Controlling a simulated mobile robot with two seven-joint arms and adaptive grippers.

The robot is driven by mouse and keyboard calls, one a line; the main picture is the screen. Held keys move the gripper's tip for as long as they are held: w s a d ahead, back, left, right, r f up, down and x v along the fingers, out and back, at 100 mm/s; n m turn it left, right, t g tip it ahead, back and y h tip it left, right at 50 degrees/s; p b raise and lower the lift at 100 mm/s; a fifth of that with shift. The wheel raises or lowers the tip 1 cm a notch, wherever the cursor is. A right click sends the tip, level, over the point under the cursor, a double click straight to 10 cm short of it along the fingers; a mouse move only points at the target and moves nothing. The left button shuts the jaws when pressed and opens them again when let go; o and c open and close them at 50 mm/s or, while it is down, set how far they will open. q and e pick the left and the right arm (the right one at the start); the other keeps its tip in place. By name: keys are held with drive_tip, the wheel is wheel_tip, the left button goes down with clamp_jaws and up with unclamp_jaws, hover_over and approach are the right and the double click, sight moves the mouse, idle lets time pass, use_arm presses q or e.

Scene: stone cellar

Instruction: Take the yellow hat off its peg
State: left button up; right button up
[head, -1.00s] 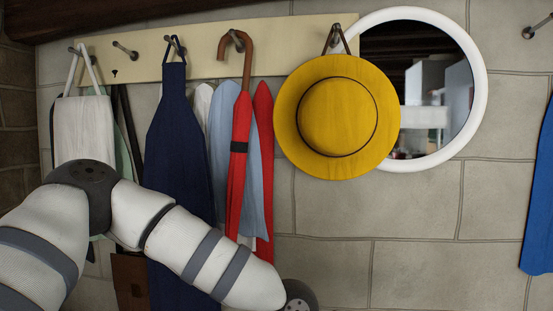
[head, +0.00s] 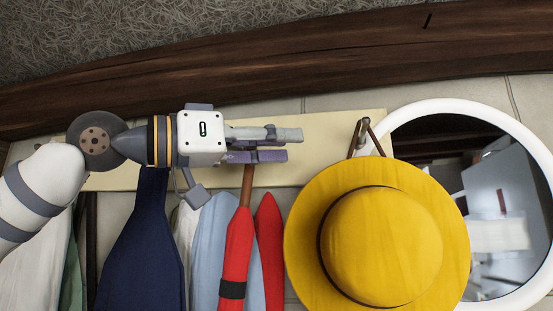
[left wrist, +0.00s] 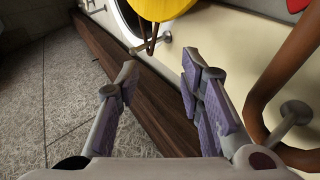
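The yellow hat (head: 375,240) hangs by a brown strap loop (head: 370,135) from a peg (head: 363,127) on the pale board. In the left wrist view the hat (left wrist: 160,8) is at the top, with its strap (left wrist: 150,38) over the peg (left wrist: 154,45). My left gripper (head: 295,144) is at board height, left of the strap and apart from it. In the left wrist view its two purple-padded fingers (left wrist: 158,78) are spread with nothing between them. My right gripper is in neither view.
A red umbrella (head: 236,250) with a brown handle hangs just below my left gripper; its handle (left wrist: 275,80) is close at the right in the wrist view. A round white-framed mirror (head: 535,150) is behind the hat. A dark beam (head: 300,60) runs above. Several garments hang left.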

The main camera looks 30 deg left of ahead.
use_arm(q)
drive_tip(key=x, duration=0.5)
drive_tip(key=b+x, duration=0.1)
drive_tip(key=x, duration=0.4)
drive_tip(key=shift+s+d, duration=0.15)
drive_tip(key=shift+d, duration=0.3)
drive_tip(key=shift+w+d+r, duration=0.1)
drive_tip(key=shift+w+d, duration=0.25)
drive_tip(key=shift+w, duration=0.2)
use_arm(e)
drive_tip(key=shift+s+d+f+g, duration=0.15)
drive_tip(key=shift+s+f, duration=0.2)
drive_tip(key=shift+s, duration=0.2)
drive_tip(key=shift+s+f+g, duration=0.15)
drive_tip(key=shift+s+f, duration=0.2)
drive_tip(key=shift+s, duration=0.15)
use_arm(q)
clamp_jaws()
